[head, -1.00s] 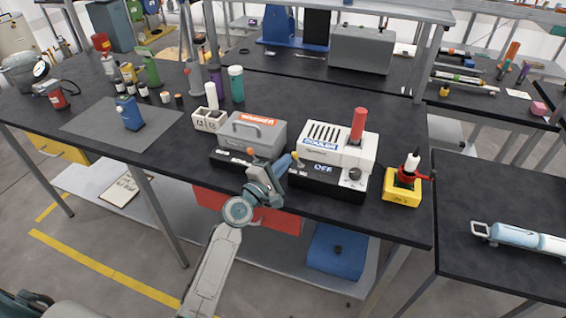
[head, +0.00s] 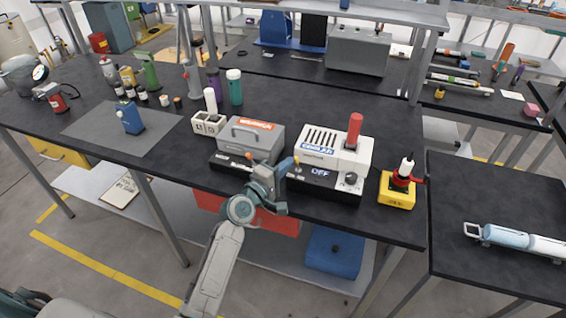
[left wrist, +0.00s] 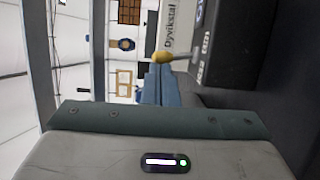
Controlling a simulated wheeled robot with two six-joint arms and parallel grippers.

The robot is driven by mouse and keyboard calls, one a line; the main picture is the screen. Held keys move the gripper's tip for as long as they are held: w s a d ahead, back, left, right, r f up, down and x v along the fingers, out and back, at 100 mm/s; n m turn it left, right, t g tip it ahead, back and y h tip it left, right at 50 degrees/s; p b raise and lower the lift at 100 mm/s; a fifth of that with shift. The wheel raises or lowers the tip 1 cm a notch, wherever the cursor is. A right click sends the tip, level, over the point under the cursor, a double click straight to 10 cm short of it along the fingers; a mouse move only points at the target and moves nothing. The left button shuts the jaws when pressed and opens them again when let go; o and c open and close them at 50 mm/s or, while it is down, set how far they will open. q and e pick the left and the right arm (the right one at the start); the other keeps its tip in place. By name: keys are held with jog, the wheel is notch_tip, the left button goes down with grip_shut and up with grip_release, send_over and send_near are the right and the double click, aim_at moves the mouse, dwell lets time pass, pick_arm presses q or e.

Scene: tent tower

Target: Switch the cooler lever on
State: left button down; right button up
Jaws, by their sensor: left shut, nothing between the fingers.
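The cooler (head: 350,158) is a white box on a black base on the dark bench, with a red cylinder on top. Its base display reads OFF (head: 320,173). A lever with a yellow knob (head: 296,160) stands at the left end of that base. In the left wrist view the knob (left wrist: 163,57) and its metal stem are just beyond my fingertips. My left gripper (head: 283,167) is shut and empty, close beside the lever at the bench's front edge. I cannot tell whether it touches the knob. My right gripper is not in view.
The grey warmer (head: 250,139) stands left of the cooler, with an orange-tipped lever (head: 249,156) near my gripper. A yellow-based device (head: 397,190) stands to the right. A white double holder (head: 208,123) and a grey mat (head: 100,128) are further left.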

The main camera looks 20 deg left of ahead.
pick_arm(q)
jog(key=m+p, duration=0.1)
jog(key=d+r+m+g+p, duration=0.1)
jog(key=m, duration=0.1)
jog(key=shift+d+y, duration=0.2)
jog(key=shift+y, duration=0.1)
jog(key=shift+d+m+y+p, duration=0.35)
jog(key=shift+m+p, duration=0.15)
jog(key=shift+m, duration=0.4)
jog(key=shift+d, duration=0.15)
jog(key=shift+s, duration=0.1)
